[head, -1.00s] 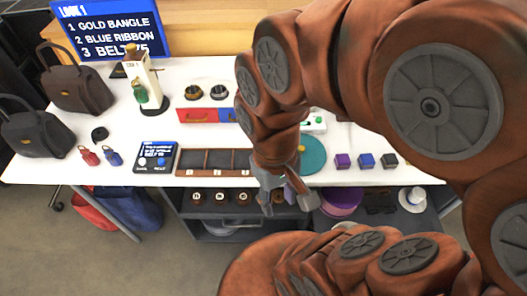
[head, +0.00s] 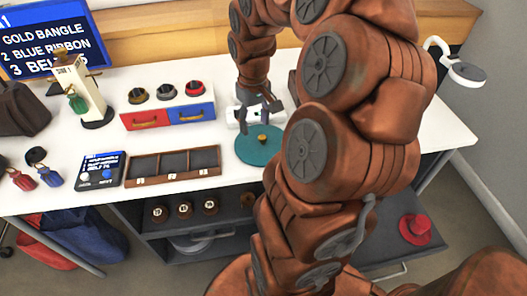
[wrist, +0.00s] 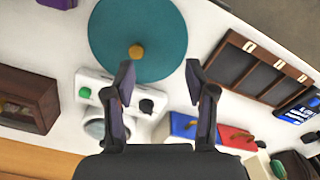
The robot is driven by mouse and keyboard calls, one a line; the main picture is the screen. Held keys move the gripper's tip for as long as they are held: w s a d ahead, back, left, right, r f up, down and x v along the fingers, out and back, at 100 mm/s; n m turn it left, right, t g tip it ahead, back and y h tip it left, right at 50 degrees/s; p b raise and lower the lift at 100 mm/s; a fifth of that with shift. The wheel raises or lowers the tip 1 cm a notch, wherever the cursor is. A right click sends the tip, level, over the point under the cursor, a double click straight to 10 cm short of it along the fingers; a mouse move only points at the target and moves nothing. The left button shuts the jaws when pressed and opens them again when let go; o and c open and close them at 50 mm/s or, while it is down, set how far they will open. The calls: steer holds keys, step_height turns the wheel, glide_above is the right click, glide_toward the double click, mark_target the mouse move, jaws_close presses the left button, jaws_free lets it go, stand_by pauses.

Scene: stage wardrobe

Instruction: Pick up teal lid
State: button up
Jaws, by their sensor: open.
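The teal lid (head: 250,155) is a flat round disc with a small gold knob (head: 262,138). It lies on the white table, right of the three-slot tray. My gripper (head: 258,112) is open and empty, on the far side of the lid in the head view, pointing down. In the wrist view the teal lid (wrist: 160,25) is at the top, cut by the frame edge, with its gold knob in sight. The fingertips of my gripper (wrist: 160,75) show apart below it, the left one close to the lid's edge in the picture. My arm hides some table right of the lid.
A white device (head: 236,116) with a green button stands just behind the lid, close to my gripper. The brown three-slot tray (head: 173,182) and the red and blue drawer box (head: 168,117) stand to the left. A white lamp (head: 465,72) is at the right end.

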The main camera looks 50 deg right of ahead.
glide_above(263, 137)
steer(key=s, duration=0.1)
step_height(263, 137, down, 2)
steer(key=shift+f+m+b, duration=0.25)
steer(key=shift+m+b, duration=0.05)
steer(key=shift+f, duration=0.7)
steer(key=shift+w+f+p, duration=0.15)
steer(key=shift+f, duration=0.85)
steer(key=shift+w+f+p, duration=0.1)
steer(key=shift+w+f, duration=0.1)
steer(key=shift+f, duration=0.85)
steer(key=shift+w+f+p, duration=0.15)
steer(key=shift+f, duration=0.85)
steer(key=shift+a, duration=0.1)
jaws_close()
